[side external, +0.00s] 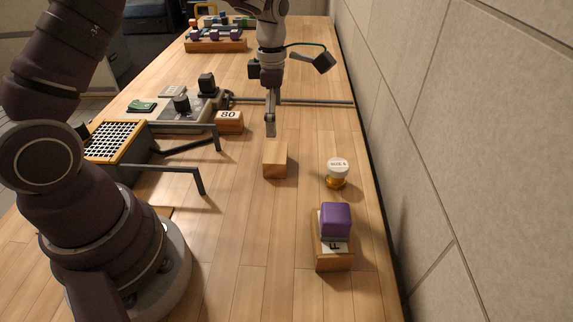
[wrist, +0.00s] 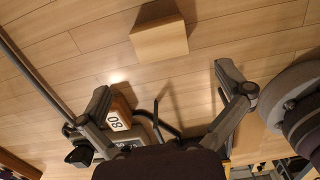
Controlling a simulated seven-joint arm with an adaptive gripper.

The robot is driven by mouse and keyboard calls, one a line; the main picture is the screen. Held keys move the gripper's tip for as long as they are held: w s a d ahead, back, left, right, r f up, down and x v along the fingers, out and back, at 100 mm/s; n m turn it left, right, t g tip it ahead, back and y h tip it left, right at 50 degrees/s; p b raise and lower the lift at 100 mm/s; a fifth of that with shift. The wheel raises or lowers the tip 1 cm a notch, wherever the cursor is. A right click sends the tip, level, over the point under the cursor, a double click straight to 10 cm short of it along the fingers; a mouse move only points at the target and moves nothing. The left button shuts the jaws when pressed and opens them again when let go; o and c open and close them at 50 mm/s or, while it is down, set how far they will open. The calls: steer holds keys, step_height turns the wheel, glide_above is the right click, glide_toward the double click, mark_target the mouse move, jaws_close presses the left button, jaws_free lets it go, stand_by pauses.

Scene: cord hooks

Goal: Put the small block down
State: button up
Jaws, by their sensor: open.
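A plain light wooden block (side external: 275,160) sits on the wooden table in the middle of the side view. It also shows at the top of the wrist view (wrist: 160,42). My gripper (side external: 270,132) is just behind and above this block in the side view. In the wrist view its two fingers (wrist: 163,80) are spread wide with nothing between them, and the block lies beyond the fingertips, apart from them. A purple block (side external: 336,218) rests on a wooden stand (side external: 333,260) with a letter label, at the front right. Which block the task calls small is unclear.
A white-capped amber jar (side external: 337,173) stands right of the wooden block. A wooden block marked 80 (side external: 229,121), a grid-topped box (side external: 117,141) and dark hooks (side external: 182,174) are at left. A rack with purple blocks (side external: 215,44) is farther back. A wall borders the right side.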

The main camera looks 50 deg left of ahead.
steer(key=s+d+r+m+t, duration=0.2)
steer(key=s+r+m, duration=0.3)
steer(key=r+m, duration=0.5)
steer(key=s+d+r+m+t, duration=0.1)
steer(key=s+d+m+t, duration=0.1)
steer(key=s+m, duration=0.7)
steer(key=m+t, duration=0.1)
steer(key=m, duration=0.7)
steer(key=shift+s+t, duration=0.3)
